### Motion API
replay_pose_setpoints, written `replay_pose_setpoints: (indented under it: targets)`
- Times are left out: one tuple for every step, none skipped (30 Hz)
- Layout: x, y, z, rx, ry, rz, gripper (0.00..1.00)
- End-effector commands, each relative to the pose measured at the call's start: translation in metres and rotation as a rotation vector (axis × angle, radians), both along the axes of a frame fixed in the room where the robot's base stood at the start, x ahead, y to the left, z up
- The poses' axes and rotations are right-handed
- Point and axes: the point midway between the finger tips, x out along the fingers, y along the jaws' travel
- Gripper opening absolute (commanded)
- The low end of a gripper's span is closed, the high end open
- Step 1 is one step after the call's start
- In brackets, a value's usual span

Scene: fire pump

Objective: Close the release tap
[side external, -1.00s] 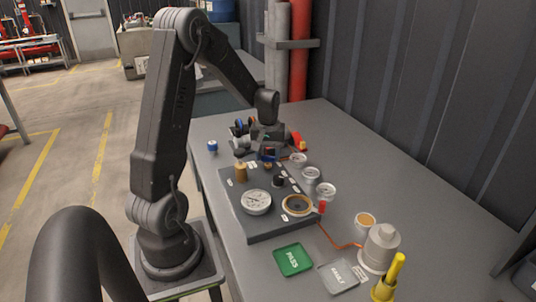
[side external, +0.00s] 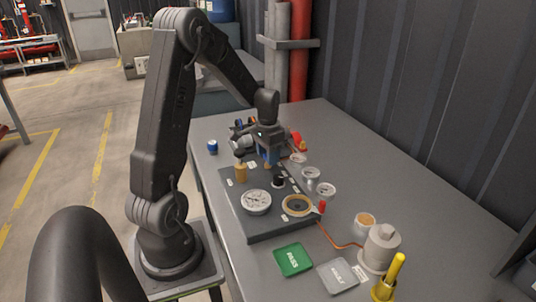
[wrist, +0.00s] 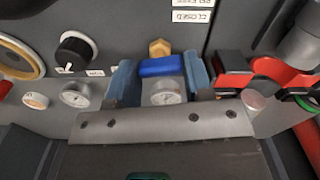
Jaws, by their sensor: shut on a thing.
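The release tap shows in the wrist view as a blue handle (wrist: 160,66) with a brass hex fitting (wrist: 159,47) just beyond it. My gripper (wrist: 160,75) has its two blue-grey fingers on either side of the blue handle and is shut on it. The handle lies crosswise between the fingers. In the side view my gripper (side external: 268,158) points down at the far part of the dark panel (side external: 245,218), and it hides most of the tap. Printed labels (wrist: 190,10) lie beyond the tap, one reading "CLOSED" upside down.
A black knob (wrist: 75,50) and a red-and-black part (wrist: 262,72) flank the tap. On the panel are a gauge (side external: 256,202), a brass ring (side external: 297,205) and a brass post (side external: 241,173). Green (side external: 293,260) and grey (side external: 338,275) plates lie in front. The right table surface is mostly clear.

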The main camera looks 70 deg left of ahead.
Motion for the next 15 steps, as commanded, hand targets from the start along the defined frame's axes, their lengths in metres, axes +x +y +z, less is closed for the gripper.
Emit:
replay_pose_setpoints:
  targets:
    - [0.0005, 0.0003, 0.001, 0.001, -0.002, -0.03, 0.23]
    - [0.0005, 0.0003, 0.001, 0.001, -0.002, -0.048, 0.23]
    - [0.0005, 0.0003, 0.001, 0.001, -0.002, -0.07, 0.23]
    - [0.0005, 0.0003, 0.001, 0.001, -0.002, -0.084, 0.23]
    - [0.0005, 0.0003, 0.001, 0.001, -0.002, -0.099, 0.23]
    - [0.0005, 0.0003, 0.001, 0.001, -0.002, -0.115, 0.23]
    - [0.0005, 0.0003, 0.001, 0.001, -0.002, -0.127, 0.23]
    - [0.0005, 0.0003, 0.0011, 0.001, -0.002, -0.138, 0.23]
    - [0.0005, 0.0003, 0.0011, 0.001, -0.002, -0.149, 0.23]
    - [0.0005, 0.0003, 0.0011, 0.001, -0.002, -0.158, 0.23]
    - [0.0005, 0.0003, 0.0011, 0.001, -0.002, -0.165, 0.23]
    - [0.0005, 0.0003, 0.0011, 0.001, -0.002, -0.172, 0.23]
    - [0.0006, 0.0003, 0.0011, 0.001, -0.002, -0.176, 0.23]
    - [0.0006, 0.0003, 0.0011, 0.001, -0.002, -0.181, 0.23]
    - [0.0006, 0.0003, 0.0011, 0.001, -0.002, -0.185, 0.23]
